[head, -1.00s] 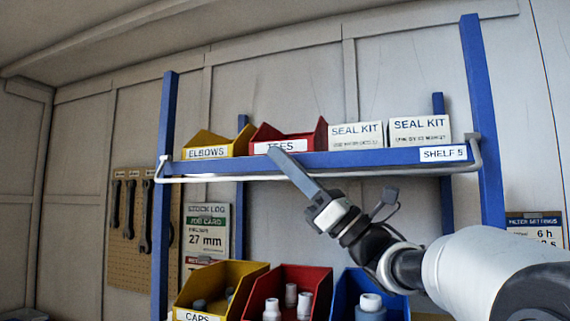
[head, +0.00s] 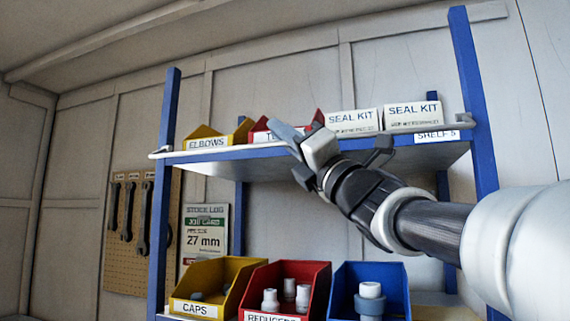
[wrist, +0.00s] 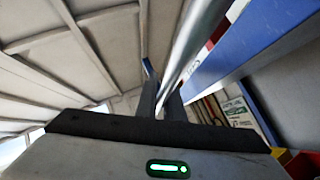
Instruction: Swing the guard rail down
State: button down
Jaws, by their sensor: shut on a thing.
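The guard rail (head: 225,152) is a thin pale bar along the front of the upper shelf (head: 437,136), with bent ends at both sides. It now lies about level with the shelf's front edge, in front of the bin bottoms. My gripper (head: 287,136) reaches in from the right and is shut on the rail near its middle. In the wrist view the rail (wrist: 192,48) runs as a shiny bar down to my dark fingers (wrist: 166,100). The exact contact is partly hidden by the fingers and, in the head view, by my gripper body.
A yellow elbows bin (head: 206,143), a partly hidden red bin (head: 260,133) and two seal kit boxes (head: 353,121) (head: 412,115) stand on the upper shelf. Several bins, including the caps bin (head: 196,309), stand below. A blue post (head: 474,100) rises at right.

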notch_tip(320, 180, up, 4)
jog(key=m+h+p, duration=0.4)
jog(key=m+p, duration=0.1)
jog(key=p, duration=0.2)
jog(key=m+h+p, duration=0.4)
jog(key=m+p, duration=0.1)
jog(key=p, duration=0.3)
jog(key=shift+w+m+p, duration=0.15)
jog(key=shift+m+p, duration=0.15)
jog(key=shift+m, duration=0.1)
jog(key=shift+w+f, duration=0.1)
jog(key=shift+f, duration=0.15)
